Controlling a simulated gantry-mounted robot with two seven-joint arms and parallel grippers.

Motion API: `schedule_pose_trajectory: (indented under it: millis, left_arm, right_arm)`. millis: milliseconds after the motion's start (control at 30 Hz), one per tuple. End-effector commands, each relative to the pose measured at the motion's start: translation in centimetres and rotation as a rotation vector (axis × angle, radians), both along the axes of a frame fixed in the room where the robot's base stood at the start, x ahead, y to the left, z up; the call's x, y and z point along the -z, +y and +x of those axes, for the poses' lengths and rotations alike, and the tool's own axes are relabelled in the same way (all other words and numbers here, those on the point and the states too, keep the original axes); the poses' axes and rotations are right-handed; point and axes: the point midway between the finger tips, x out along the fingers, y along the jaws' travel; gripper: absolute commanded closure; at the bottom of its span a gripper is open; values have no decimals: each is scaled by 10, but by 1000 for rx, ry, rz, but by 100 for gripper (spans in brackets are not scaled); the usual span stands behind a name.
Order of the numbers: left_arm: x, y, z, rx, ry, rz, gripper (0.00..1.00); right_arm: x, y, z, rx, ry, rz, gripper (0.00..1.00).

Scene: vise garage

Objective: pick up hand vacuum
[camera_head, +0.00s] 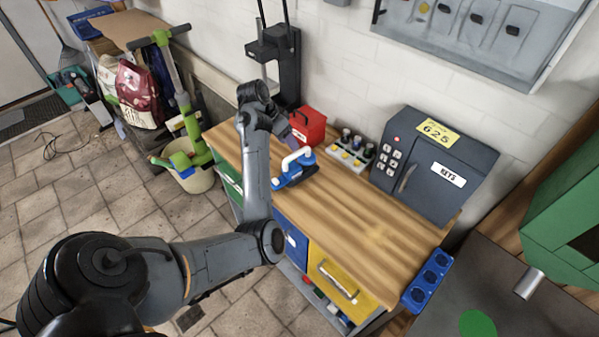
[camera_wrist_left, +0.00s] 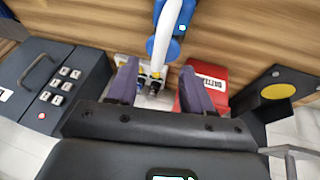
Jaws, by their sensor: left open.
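The hand vacuum (camera_head: 292,168), blue with a white curved handle, sits on the wooden workbench near its left end. In the left wrist view the hand vacuum (camera_wrist_left: 167,38) is at the top centre, just beyond the fingertips, and its white part reaches down between the fingers. My left gripper (camera_head: 298,130) is above the back of the bench, beside the red box. In the left wrist view my left gripper (camera_wrist_left: 160,80) has its two dark fingers apart with nothing held. My arm hides part of the bench. My right gripper is not in view.
A red box (camera_head: 308,126), a rack of small coloured items (camera_head: 351,150) and a dark key safe (camera_head: 434,165) stand along the wall. A blue holder (camera_head: 427,281) is at the bench's right end. The bench top (camera_head: 350,215) is clear in front.

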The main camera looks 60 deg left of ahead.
Motion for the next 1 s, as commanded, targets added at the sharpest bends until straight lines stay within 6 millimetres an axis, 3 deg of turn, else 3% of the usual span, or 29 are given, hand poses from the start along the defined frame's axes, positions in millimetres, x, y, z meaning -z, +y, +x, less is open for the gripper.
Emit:
schedule_pose_trajectory:
  millis: [700,1000]
  left_arm:
    - [68,-11,28,1,3,-1,49]
    - [72,-11,30,0,1,0,49]
  right_arm:
    - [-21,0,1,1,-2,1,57]
    - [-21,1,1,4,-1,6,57]
